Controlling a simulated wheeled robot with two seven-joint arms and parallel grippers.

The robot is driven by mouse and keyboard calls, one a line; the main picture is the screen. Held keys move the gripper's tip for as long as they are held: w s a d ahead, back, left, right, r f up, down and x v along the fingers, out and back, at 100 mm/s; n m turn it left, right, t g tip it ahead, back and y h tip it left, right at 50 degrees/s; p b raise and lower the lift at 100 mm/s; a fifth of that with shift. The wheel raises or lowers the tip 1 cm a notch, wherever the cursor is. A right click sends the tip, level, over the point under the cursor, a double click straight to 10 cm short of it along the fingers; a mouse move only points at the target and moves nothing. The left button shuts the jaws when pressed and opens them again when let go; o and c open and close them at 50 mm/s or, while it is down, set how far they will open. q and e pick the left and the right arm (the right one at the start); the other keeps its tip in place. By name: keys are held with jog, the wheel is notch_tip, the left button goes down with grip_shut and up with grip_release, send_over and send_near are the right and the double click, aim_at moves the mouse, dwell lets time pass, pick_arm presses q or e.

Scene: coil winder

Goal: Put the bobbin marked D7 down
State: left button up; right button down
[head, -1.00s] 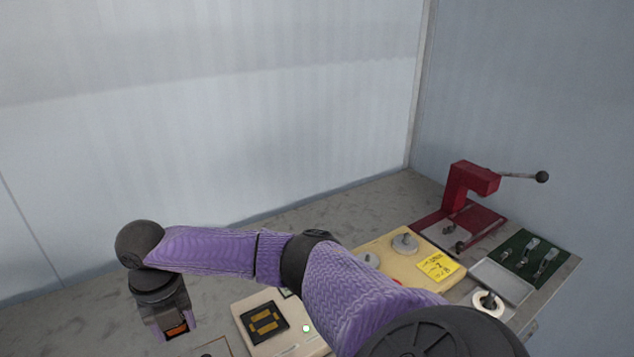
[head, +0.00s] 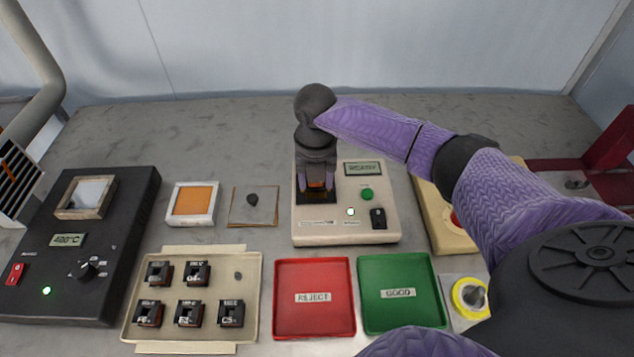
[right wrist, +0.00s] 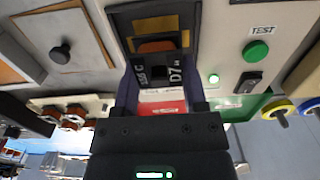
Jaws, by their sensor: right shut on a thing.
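My right gripper (head: 316,190) is shut on the bobbin marked D7 (right wrist: 165,70), a black piece with white lettering and an orange winding. It points down over the black nest (right wrist: 150,12) on the left part of the cream tester (head: 345,226). Part of the nest shows beyond the bobbin, with gold pads. I cannot tell whether the bobbin touches the nest. In the head view the gripper hides most of the bobbin. The tester's display reads READY and a small light glows. My left gripper is not in view.
A cream tray (head: 250,290) holds several black bobbins. The red REJECT tray (head: 315,325) and green GOOD tray (head: 400,322) are empty in front of the tester. A black heated unit (head: 75,240) stands left. An orange pad (head: 194,200) and a board with a dark knob (head: 253,199) lie between.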

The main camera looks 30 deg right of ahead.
jog(key=shift+f, duration=0.75)
jog(key=shift+r, duration=0.15)
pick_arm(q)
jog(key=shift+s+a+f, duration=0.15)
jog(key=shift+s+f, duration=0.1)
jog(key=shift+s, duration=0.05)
pick_arm(e)
jog(key=shift+c, duration=0.7)
grip_release()
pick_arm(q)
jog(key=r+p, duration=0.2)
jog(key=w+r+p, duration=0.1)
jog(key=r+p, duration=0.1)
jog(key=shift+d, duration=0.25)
pick_arm(e)
notch_tip(320, 180, up, 12)
